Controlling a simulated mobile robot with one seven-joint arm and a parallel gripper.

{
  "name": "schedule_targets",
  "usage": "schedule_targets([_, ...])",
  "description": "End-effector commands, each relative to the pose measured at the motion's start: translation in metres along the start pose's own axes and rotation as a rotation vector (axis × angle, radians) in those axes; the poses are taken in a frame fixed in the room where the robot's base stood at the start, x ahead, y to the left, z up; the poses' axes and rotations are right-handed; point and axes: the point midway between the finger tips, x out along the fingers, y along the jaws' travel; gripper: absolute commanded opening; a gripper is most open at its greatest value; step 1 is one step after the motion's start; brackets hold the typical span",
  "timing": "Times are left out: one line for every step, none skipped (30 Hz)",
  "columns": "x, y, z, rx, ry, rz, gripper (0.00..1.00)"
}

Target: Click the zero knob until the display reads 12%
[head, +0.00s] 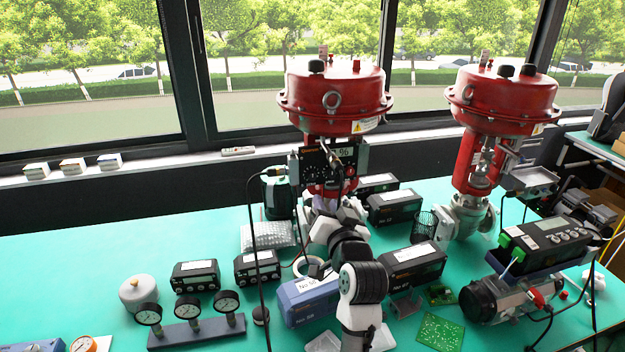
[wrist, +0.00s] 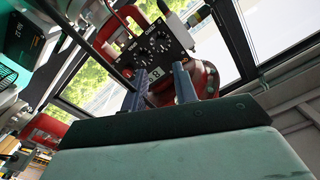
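The positioner's black panel (head: 318,163) is on the front of the middle red valve (head: 335,95) in the head view. A small display (head: 343,153) at its upper right shows digits that look like 96, too small and partly covered to be sure. In the head view my arm hides the gripper's fingertips.
A second red valve (head: 502,105) stands at the right. Black boxes, a blue box (head: 308,300) and a gauge stand (head: 196,330) sit on the green table (head: 90,262). A green cylinder (head: 277,190) stands beside the panel. A dark cable hangs left of my arm.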

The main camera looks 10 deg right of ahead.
Motion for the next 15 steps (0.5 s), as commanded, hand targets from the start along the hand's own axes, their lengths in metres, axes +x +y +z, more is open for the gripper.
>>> schedule_targets([0.012,-0.001,-0.001,-0.001,-0.002,-0.002,0.29])
schedule_targets([0.019,-0.001,-0.001,0.000,-0.003,-0.003,0.29])
schedule_targets([0.028,-0.002,-0.001,-0.002,-0.002,-0.003,0.29])
schedule_targets([0.034,-0.002,-0.001,-0.003,-0.002,-0.002,0.29])
schedule_targets([0.041,-0.001,-0.001,-0.002,-0.001,-0.002,0.29])
schedule_targets([0.050,-0.002,-0.001,-0.002,-0.002,-0.002,0.29])
schedule_targets([0.056,-0.002,-0.001,-0.002,-0.002,-0.003,0.29])
schedule_targets([0.062,-0.002,-0.001,-0.002,-0.001,-0.002,0.29])
schedule_targets([0.070,-0.001,-0.001,-0.001,-0.001,-0.001,0.29])
schedule_targets([0.075,-0.001,-0.001,-0.002,0.000,-0.002,0.29])
schedule_targets([0.080,-0.002,-0.001,-0.002,0.000,-0.002,0.29])
schedule_targets([0.086,-0.002,0.000,-0.003,-0.001,-0.002,0.29])
schedule_targets([0.090,-0.002,0.000,-0.002,-0.001,-0.002,0.29])
schedule_targets([0.094,-0.002,-0.001,-0.002,0.000,-0.003,0.29])
schedule_targets([0.098,-0.002,0.000,-0.002,0.000,-0.002,0.29])
